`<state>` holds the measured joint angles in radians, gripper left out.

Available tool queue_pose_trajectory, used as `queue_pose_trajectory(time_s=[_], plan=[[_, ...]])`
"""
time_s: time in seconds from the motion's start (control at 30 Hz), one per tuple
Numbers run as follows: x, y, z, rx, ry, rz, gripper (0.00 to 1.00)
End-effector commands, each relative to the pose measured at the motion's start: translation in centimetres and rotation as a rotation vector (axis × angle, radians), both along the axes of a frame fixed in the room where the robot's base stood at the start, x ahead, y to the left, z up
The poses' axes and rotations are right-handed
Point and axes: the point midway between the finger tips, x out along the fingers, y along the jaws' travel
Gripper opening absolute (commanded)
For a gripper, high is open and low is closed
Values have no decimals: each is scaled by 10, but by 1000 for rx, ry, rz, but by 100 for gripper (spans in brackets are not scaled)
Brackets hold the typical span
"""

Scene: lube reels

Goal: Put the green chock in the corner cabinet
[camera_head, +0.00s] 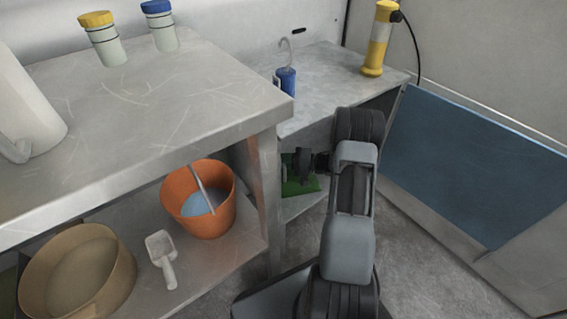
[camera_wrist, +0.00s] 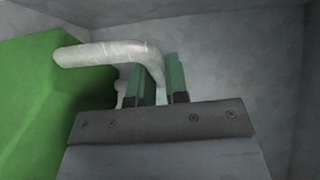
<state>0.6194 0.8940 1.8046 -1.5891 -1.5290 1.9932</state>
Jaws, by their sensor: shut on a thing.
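The green chock (camera_wrist: 35,90) fills the left of the wrist view, and a pale bent handle (camera_wrist: 100,53) runs from its top. My gripper (camera_wrist: 160,78) is shut on this handle, with a finger on each side of it. In the head view my gripper (camera_head: 306,163) reaches into the open bay under the top of the corner cabinet (camera_head: 325,85). The green chock (camera_head: 300,188) shows there below the gripper, partly hidden by the gripper and the cabinet's edge. I cannot tell whether it rests on the cabinet's lower shelf (camera_head: 298,208).
A blue can (camera_head: 287,82) and a yellow-and-white device (camera_head: 378,42) stand on the cabinet top. The workbench (camera_head: 150,110) at left holds bottles and a jug; an orange bucket (camera_head: 200,215), tan tub (camera_head: 80,270) and scoop (camera_head: 161,255) sit below. A blue panel (camera_head: 465,165) leans at right.

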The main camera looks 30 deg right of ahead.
Motion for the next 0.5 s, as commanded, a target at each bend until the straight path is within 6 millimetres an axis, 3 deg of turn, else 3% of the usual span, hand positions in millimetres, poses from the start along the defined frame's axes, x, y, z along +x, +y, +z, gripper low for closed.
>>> queue_pose_trajectory(time_s=[0.07,0.1,0.33,0.5], plan=[[0,-2,0,-1,0,-4,0],[0,-1,-1,-1,4,-4,17],[0,-1,-1,0,3,-3,39],[0,0,-1,0,3,-2,40]])
